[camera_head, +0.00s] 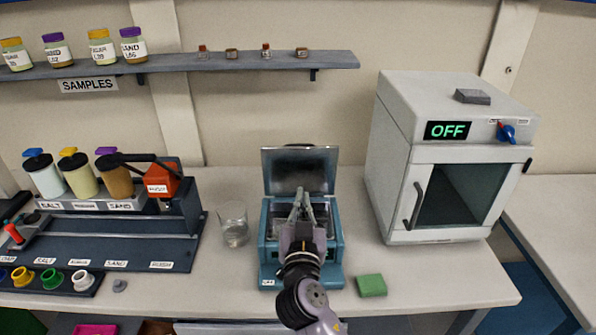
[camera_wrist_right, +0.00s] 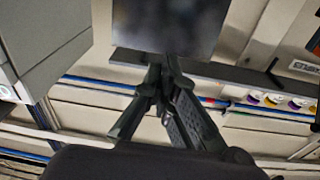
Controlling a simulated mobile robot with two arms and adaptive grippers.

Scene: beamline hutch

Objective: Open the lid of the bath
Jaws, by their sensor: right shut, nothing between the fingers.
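The bath (camera_head: 268,248) is a teal box on the bench, in the middle of the head view. Its grey lid (camera_head: 283,172) stands up at the back, raised above the opening. My right gripper (camera_head: 299,195) is over the bath, in front of the lid, with its fingers shut and empty. In the right wrist view the gripper (camera_wrist_right: 160,58) points at the dark lid panel (camera_wrist_right: 165,25); I cannot tell whether the fingertips touch it. My arm hides part of the bath's inside and front. My left gripper is not in view.
A glass beaker (camera_head: 233,226) stands close left of the bath, and a green block (camera_head: 371,285) lies at its front right. A white oven (camera_head: 455,155) reading OFF stands to the right. A dispenser rack (camera_head: 120,235) is at the left. A sample shelf (camera_head: 200,62) runs above.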

